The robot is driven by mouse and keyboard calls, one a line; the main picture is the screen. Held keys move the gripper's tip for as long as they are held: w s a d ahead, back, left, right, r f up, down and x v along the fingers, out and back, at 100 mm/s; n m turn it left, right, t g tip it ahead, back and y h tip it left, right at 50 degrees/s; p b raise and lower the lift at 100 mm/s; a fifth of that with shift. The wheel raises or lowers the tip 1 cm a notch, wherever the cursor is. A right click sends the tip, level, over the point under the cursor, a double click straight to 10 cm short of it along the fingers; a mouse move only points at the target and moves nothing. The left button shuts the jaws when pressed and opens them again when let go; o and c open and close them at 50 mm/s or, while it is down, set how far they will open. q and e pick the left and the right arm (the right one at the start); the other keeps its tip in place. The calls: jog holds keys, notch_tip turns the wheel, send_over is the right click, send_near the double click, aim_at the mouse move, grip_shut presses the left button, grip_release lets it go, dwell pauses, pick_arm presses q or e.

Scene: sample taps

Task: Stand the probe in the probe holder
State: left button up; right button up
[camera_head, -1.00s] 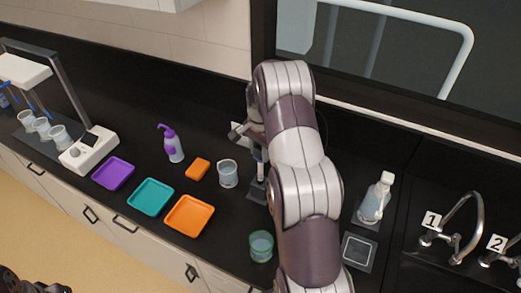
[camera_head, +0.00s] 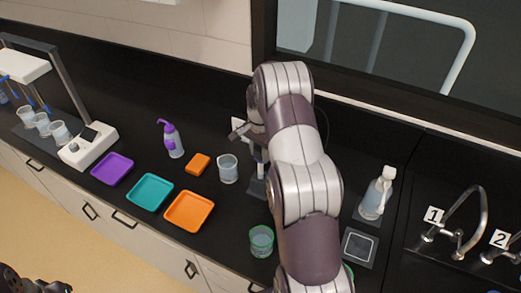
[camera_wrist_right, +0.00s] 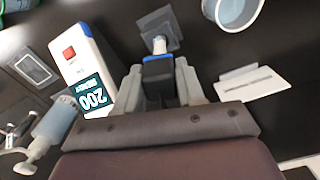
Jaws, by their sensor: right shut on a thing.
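My right gripper (camera_wrist_right: 158,82) is shut on the probe (camera_wrist_right: 158,68), which has a dark body, a blue band and a pale lower end. In the wrist view the pale end lies over the grey probe holder (camera_wrist_right: 157,20); I cannot tell whether it is seated. In the head view the probe (camera_head: 260,165) stands about upright above the dark holder base (camera_head: 257,188). My right arm hides part of the gripper and holder there. My left gripper is not recognisable; only a dark part shows at the lower left.
A beaker (camera_head: 228,169) stands just left of the holder. An orange block (camera_head: 198,164), wash bottle (camera_head: 172,141) and coloured trays lie further left. A green-rimmed beaker (camera_head: 261,241) stands at the front. A white meter (camera_wrist_right: 85,57) is near the gripper in the wrist view.

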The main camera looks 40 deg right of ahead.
jog(key=shift+f+b, duration=1.3)
jog(key=shift+f, duration=1.15)
jog(key=o, duration=1.7)
jog(key=shift+c, duration=0.2)
jog(key=shift+r+p, duration=2.6)
jog(key=shift+r, duration=1)
